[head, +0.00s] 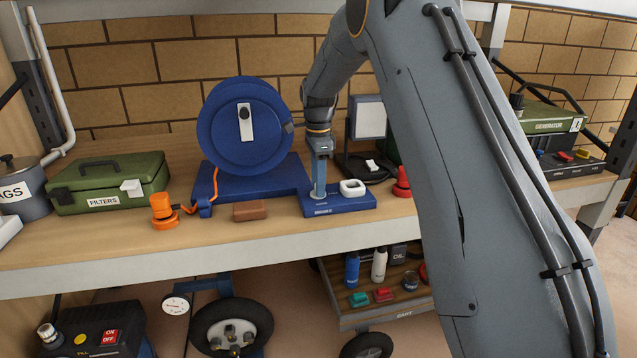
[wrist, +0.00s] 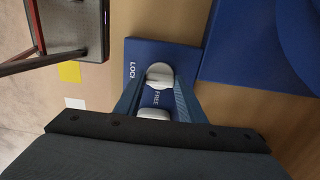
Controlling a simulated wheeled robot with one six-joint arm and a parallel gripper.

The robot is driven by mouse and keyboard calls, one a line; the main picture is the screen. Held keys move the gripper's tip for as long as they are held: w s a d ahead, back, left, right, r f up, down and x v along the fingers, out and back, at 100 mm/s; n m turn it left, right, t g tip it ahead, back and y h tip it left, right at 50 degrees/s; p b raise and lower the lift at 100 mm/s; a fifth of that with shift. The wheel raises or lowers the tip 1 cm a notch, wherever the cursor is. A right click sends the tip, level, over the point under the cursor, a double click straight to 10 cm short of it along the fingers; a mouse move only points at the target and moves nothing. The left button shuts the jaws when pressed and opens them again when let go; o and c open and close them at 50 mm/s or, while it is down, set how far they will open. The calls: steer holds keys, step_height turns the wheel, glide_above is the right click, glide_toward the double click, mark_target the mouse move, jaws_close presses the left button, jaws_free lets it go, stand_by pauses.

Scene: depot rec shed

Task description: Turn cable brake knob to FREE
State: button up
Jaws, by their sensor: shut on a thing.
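The cable brake is a blue base plate (head: 340,204) on the bench, right of the blue cable drum. My gripper (head: 319,192) reaches down onto the plate's left part. In the wrist view, my gripper (wrist: 160,88) has its fingers closed on both sides of a pale, round-ended knob (wrist: 160,72). The word LOCK shows on the plate beside it, and FREE shows between the fingers, below the knob.
The blue cable drum (head: 245,125) stands left of the plate, with a brown block (head: 250,211) and an orange fitting (head: 163,210) in front. A red knob-like object (head: 402,183) is just right of the plate. A loaded cart (head: 375,300) stands below the bench.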

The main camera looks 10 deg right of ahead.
steer(key=shift+n, duration=0.3)
steer(key=n, duration=0.3)
steer(key=shift+n, duration=0.3)
steer(key=n, duration=0.4)
steer(key=shift+r+n, duration=0.1)
steer(key=shift+n, duration=0.2)
steer(key=n, duration=0.4)
steer(key=shift+n, duration=0.3)
steer(key=shift+n+b, duration=0.3)
steer(key=shift+n, duration=1.9)
steer(key=o, duration=1)
steer(key=shift+o, duration=0.2)
